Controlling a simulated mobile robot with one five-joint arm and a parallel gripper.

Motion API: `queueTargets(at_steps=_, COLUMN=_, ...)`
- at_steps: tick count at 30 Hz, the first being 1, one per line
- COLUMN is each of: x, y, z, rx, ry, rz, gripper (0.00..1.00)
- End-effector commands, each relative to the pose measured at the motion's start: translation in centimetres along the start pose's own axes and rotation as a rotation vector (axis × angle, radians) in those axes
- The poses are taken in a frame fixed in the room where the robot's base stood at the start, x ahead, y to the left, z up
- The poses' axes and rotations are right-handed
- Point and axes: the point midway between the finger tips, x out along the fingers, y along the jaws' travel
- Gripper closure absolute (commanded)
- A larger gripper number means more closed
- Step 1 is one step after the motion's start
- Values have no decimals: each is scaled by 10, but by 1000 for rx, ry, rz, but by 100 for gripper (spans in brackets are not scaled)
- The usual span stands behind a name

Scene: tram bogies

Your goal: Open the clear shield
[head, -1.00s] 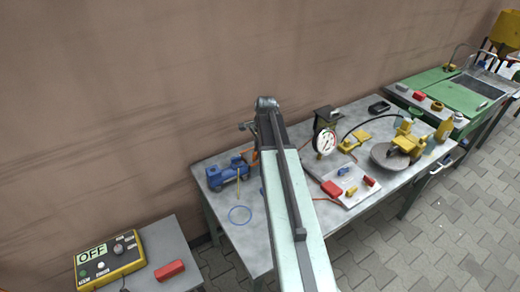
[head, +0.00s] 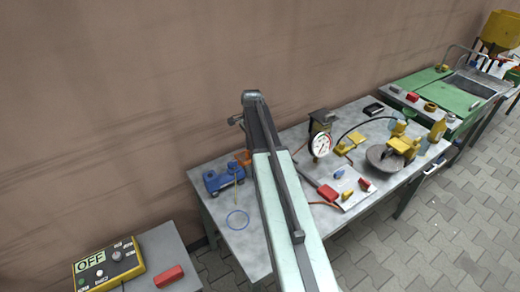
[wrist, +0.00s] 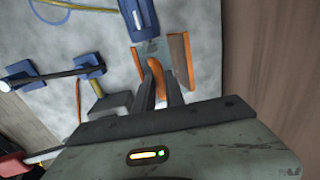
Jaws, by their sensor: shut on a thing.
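In the wrist view my gripper (wrist: 160,92) is shut on an orange curved handle (wrist: 155,72). A pale see-through panel with orange edges, which looks like the clear shield (wrist: 157,48), lies just beyond the fingertips, beside a blue cylinder (wrist: 138,18). In the head view a small orange part (head: 243,158) shows next to a blue device (head: 222,178) at the left end of the grey workbench. My arm hides the gripper and most of the shield there. How far the shield is tilted I cannot tell.
A pressure gauge (head: 321,144), a plate with red and yellow parts (head: 352,200) and a yellow machine (head: 402,143) stand to the right on the bench. A control box reading OFF (head: 108,262) sits on a side table. The wall is close behind the bench.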

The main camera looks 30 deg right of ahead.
Motion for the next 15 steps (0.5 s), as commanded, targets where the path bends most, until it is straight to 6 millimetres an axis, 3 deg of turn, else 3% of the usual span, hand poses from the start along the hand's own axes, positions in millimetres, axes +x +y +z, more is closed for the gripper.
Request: queueTargets(at_steps=15, x=4, y=-85, z=8, rx=-13, ry=3, rz=-4, gripper=100)
